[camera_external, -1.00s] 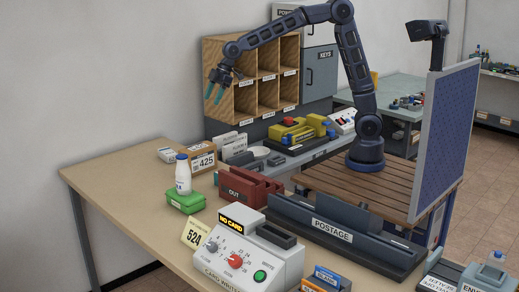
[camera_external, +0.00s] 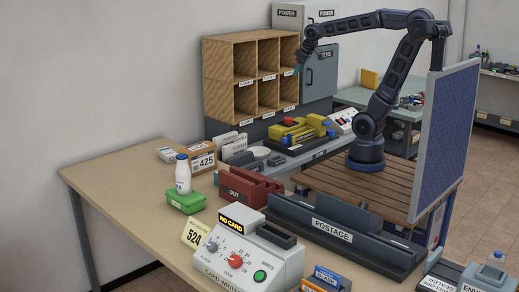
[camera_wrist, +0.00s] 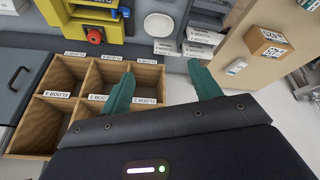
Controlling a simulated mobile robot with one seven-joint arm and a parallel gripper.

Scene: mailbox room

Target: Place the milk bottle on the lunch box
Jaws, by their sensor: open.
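The milk bottle (camera_external: 183,174) is white with a blue cap and stands upright on the green lunch box (camera_external: 187,202) at the left of the table. In the wrist view, a small white shape with a blue-grey end (camera_wrist: 236,66) may be the bottle, but I cannot tell. My gripper (camera_external: 297,69) is up by the right side of the wooden pigeonholes, well away from the bottle. Its two green fingers (camera_wrist: 165,85) are spread apart in the wrist view with nothing between them.
The wooden pigeonholes (camera_external: 231,106) stand behind the table, with the grey keys cabinet (camera_external: 322,78) to their right. The table's left side (camera_external: 115,175) is clear.

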